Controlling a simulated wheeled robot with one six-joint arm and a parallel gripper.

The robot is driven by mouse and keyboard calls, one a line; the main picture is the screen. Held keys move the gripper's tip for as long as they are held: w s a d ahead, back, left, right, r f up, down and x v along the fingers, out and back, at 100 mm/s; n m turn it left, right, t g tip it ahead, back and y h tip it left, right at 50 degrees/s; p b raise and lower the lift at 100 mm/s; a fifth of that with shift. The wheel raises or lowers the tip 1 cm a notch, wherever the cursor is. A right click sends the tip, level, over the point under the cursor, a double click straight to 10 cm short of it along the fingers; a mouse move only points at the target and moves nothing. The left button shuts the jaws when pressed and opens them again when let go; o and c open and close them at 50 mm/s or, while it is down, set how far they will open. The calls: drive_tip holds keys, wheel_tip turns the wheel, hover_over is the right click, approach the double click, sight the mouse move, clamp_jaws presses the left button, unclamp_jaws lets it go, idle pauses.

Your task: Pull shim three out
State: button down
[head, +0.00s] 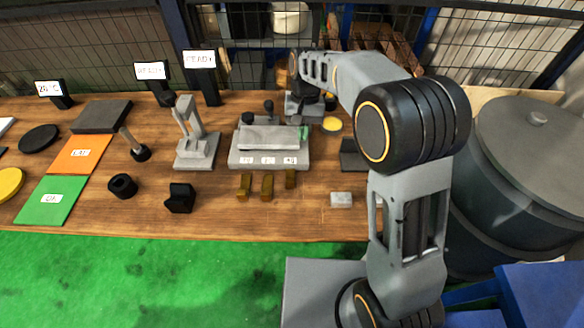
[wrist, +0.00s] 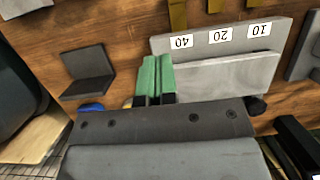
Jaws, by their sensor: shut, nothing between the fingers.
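Three brass shims lie in a row on the wooden bench, in front of a grey block (head: 235,157) labelled 10, 20 and 40. They are the left shim (head: 243,187), the middle shim (head: 267,187) and the right shim (head: 290,179). None shows a readable number, so I cannot tell which is three. The wrist view is turned round: the right shim (wrist: 178,15) is at the top left, beyond the label 40 on the block (wrist: 283,35). My gripper (wrist: 157,62) has its green fingers shut and empty beside the 40 end of the block. The head view mostly hides it.
A dark angled stand (head: 352,160) is right of the block; it also shows in the wrist view (wrist: 88,72). A small pale block (head: 341,199) lies near the bench's front edge. A grey measuring stand (head: 196,145) is to the left. Bare wood lies around the shims.

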drive_tip(key=shift+g, duration=0.5)
drive_tip(key=a+f, duration=0.1)
drive_tip(key=w+a+f, duration=0.1)
drive_tip(key=a+f, duration=0.1)
hover_over(290, 173)
drive_tip(key=s, duration=0.1)
drive_tip(key=f, duration=0.9)
drive_tip(key=shift+s+d+f, duration=0.1)
drive_tip(key=shift+d, duration=0.2)
